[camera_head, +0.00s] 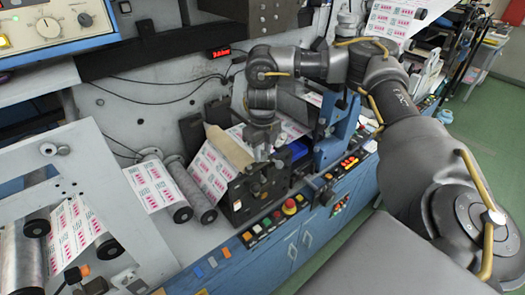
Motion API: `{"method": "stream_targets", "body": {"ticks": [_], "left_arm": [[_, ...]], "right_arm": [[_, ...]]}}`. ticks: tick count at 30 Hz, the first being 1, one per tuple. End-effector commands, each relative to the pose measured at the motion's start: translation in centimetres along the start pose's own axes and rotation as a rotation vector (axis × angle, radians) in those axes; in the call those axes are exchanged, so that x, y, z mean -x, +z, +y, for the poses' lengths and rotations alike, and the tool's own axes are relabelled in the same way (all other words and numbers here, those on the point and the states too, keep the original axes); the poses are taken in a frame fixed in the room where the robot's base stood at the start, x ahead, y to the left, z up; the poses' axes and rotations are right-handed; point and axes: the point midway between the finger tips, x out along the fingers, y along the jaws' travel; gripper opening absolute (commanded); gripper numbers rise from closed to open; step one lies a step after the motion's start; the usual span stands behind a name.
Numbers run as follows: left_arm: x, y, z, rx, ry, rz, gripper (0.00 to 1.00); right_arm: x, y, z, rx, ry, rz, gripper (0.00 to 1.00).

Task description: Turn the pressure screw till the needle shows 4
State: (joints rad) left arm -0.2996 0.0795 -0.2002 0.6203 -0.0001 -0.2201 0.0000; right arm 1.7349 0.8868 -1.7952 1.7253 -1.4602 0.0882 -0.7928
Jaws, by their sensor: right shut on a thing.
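My right gripper (262,153) reaches down from the dark grey arm onto the top of a black block (246,193) at the machine's middle. Its fingers are shut on a small part there. That part looks like the pressure screw, but the fingers hide most of it. A small round dark detail shows on the block's front; I cannot make out a needle or a scale on it. My left gripper is out of view.
Printed label web (210,172) runs over rollers (190,190) left of the block. A blue upright bracket (338,130) stands close on the right. Below lies a control strip with a red emergency button (290,206). A dial panel (50,28) is at upper left.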

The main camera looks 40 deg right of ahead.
Motion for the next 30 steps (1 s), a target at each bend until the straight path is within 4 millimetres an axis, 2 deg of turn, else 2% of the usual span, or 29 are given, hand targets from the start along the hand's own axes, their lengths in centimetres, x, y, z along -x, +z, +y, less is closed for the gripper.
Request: {"method": "stream_targets", "body": {"ticks": [21,30], "left_arm": [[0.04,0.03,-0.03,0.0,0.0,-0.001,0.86],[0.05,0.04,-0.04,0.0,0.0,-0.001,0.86]], "right_arm": [[0.26,0.21,-0.07,-0.679,0.001,-0.008,0.06],[0.28,0.24,-0.08,-0.916,0.002,-0.009,0.06]]}}
